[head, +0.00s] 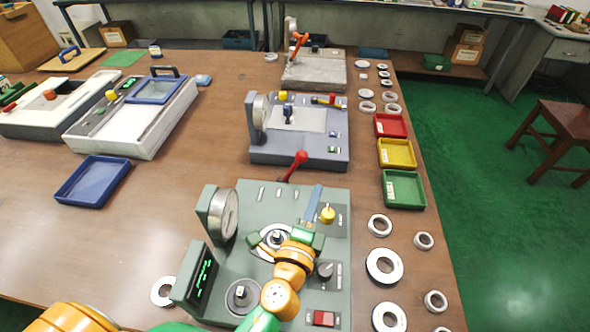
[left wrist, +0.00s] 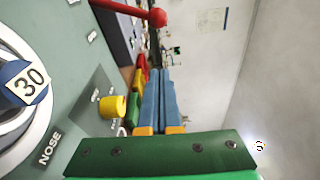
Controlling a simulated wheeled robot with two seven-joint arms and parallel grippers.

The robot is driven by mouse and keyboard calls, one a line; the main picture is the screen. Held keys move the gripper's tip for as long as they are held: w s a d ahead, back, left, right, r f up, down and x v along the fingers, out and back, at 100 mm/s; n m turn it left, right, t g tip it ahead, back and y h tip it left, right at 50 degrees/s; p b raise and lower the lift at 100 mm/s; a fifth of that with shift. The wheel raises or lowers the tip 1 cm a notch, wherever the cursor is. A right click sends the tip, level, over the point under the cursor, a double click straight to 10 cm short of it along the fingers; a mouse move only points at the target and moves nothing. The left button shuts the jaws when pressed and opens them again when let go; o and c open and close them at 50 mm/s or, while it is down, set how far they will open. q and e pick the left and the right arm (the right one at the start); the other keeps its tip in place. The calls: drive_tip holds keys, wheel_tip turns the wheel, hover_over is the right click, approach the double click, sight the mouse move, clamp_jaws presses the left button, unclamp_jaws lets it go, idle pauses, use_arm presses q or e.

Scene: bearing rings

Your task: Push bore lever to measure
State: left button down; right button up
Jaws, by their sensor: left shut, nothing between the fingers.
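The grey-green gauge machine (head: 265,195) stands at the front middle of the table. A lever with a red ball (head: 300,158) rises at its back edge; it also shows in the left wrist view (left wrist: 157,17). A yellow knob (head: 327,214) sits on its right side, and it shows in the left wrist view (left wrist: 112,107). I cannot tell which is the bore lever. My left gripper (head: 317,191) is shut and empty above the machine, beside the yellow knob, its fingers (left wrist: 152,78) pointing toward the back. A ring lies around the "30" nose (left wrist: 22,82), partly hidden by my wrist in the head view.
Red, yellow and green trays (head: 404,190) and several loose rings (head: 384,266) line the right edge. Another gauge (head: 300,150) stands behind.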

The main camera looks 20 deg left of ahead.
sight(291, 171)
use_arm(q)
drive_tip(key=shift+a, duration=0.4)
drive_tip(key=shift+w+d+r+p, duration=0.2)
drive_tip(key=shift+w+d+p, duration=0.15)
drive_tip(key=shift+w+d, duration=0.55)
drive_tip(key=w, duration=0.7)
drive_tip(key=shift+w+a+f, duration=0.2)
drive_tip(key=shift+a+f, duration=0.1)
drive_tip(key=shift+w+a+r, duration=0.2)
drive_tip(key=shift+w+a, duration=0.05)
drive_tip(key=shift+w, duration=0.2)
drive_tip(key=a+p, duration=0.1)
drive_tip(key=s+a, duration=0.1)
drive_tip(key=a, duration=0.1)
drive_tip(key=shift+s+r+p, duration=0.1)
drive_tip(key=shift+s+p, duration=0.1)
drive_tip(key=shift+p, duration=0.2)
drive_tip(key=shift+s+a, duration=0.1)
drive_tip(key=shift+a, duration=0.1)
use_arm(e)
wheel_tip(291, 171, up, 2)
drive_tip(key=shift+r, duration=0.15)
use_arm(q)
drive_tip(key=shift+d, duration=0.1)
